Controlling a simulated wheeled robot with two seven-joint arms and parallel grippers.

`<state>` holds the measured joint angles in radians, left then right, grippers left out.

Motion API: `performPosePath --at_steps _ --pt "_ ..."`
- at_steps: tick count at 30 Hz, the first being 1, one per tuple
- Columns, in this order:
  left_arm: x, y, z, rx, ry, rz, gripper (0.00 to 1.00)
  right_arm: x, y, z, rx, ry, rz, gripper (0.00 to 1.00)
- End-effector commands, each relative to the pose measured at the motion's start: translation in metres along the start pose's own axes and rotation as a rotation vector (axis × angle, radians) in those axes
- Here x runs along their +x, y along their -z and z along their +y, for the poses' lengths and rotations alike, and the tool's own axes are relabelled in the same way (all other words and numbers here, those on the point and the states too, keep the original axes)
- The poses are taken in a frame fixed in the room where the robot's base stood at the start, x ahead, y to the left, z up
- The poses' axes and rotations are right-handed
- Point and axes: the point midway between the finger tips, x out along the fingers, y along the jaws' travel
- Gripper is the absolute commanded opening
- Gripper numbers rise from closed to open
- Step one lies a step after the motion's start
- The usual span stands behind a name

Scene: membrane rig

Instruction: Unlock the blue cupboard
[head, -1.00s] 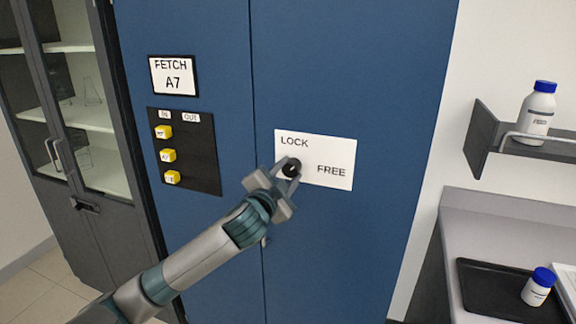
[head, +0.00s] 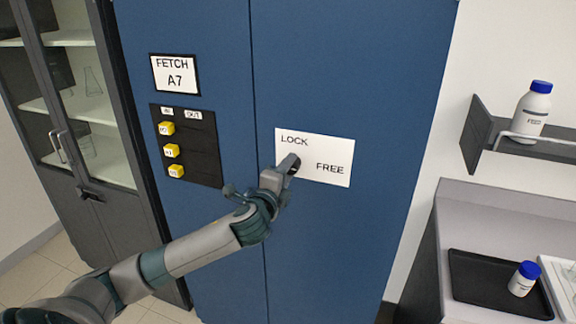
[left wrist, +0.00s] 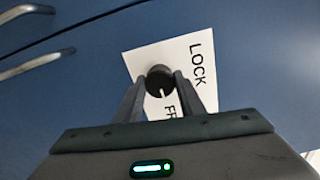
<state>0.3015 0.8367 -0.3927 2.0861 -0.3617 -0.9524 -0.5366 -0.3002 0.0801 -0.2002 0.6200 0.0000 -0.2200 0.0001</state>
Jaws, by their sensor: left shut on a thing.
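The blue cupboard (head: 345,60) stands closed in the head view, with a seam between its two doors. A white plate (head: 330,176) on the right door reads LOCK at upper left and FREE at lower right. A dark round knob (left wrist: 159,79) sits on the plate in the left wrist view. A short white mark on it points down in that view, toward the partly hidden FREE word. My left gripper (head: 288,168) is shut on the knob, one finger on each side; in the head view it hides most of the knob. My right gripper is not in view.
A black panel with yellow blocks (head: 171,150) and a FETCH A7 sign (head: 174,75) are on the left door. A grey glass cabinet (head: 80,120) stands left. At right are a shelf with a bottle (head: 530,112) and a counter with a black tray (head: 480,290).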

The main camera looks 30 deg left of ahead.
Motion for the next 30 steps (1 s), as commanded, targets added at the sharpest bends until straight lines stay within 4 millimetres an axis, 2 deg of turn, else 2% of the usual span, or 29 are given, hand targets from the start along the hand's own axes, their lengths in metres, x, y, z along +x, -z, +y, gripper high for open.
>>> performPosePath --at_steps 17,18,20,30 --pt "-0.0002 0.0004 0.0013 0.053 -0.002 0.000 0.13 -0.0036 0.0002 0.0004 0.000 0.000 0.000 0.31" --pt "-0.0002 0.0004 0.0013 0.052 -0.002 0.000 0.38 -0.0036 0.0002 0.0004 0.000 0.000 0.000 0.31" --pt "-0.0001 0.0003 0.0012 0.052 -0.002 0.000 0.52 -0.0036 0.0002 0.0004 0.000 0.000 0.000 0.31" --pt "-0.0005 0.0002 0.0006 0.051 -0.001 -0.001 0.54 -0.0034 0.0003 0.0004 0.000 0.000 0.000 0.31"
